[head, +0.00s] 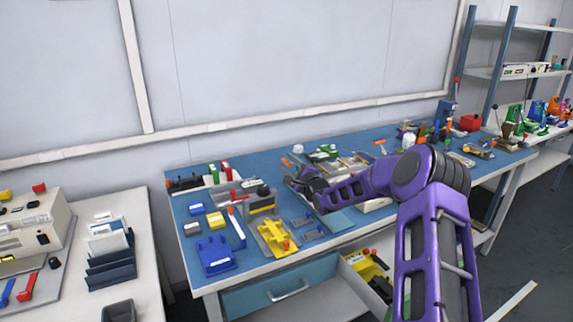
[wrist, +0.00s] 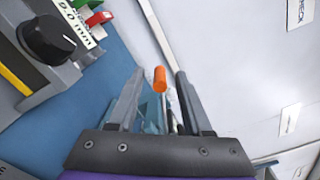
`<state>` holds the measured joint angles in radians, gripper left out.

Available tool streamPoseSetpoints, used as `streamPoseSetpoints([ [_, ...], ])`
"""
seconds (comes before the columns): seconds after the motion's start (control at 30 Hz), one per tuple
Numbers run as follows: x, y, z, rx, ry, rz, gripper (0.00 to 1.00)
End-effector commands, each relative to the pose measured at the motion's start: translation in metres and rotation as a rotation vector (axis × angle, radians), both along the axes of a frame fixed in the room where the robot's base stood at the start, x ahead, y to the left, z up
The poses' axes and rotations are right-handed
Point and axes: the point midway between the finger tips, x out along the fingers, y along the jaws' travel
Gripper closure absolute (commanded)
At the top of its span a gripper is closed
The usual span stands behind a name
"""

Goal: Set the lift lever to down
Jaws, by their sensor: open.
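An orange-tipped lever (wrist: 160,79) shows between my fingers in the wrist view. Its orange end faces the camera, and a pale stem runs down behind it. No label shows on it, so I cannot tell its marked setting. My gripper (wrist: 158,84) is open, with one dark finger on each side of the orange tip and visible gaps between. Whether the tip lies within finger depth is unclear. In the head view my gripper (head: 291,180) is over the middle of the blue bench, close to a small orange tip (head: 286,161).
The blue bench (head: 335,221) is crowded with fixtures, including a yellow one (head: 273,237) and a blue one (head: 215,254). An open drawer (head: 335,300) sticks out below.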

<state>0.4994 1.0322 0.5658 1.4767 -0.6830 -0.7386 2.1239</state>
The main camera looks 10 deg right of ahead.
Motion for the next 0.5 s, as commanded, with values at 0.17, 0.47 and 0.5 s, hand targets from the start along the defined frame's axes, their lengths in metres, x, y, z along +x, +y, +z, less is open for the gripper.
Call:
streamPoseSetpoints([
  [0.17, 0.013, 0.004, 0.0, 0.0, 0.0, 0.0, 0.5],
  [0.47, 0.015, 0.005, 0.0, 0.0, 0.001, 0.001, 0.5],
  [0.5, 0.015, 0.005, 0.0, 0.0, 0.0, 0.0, 0.5],
])
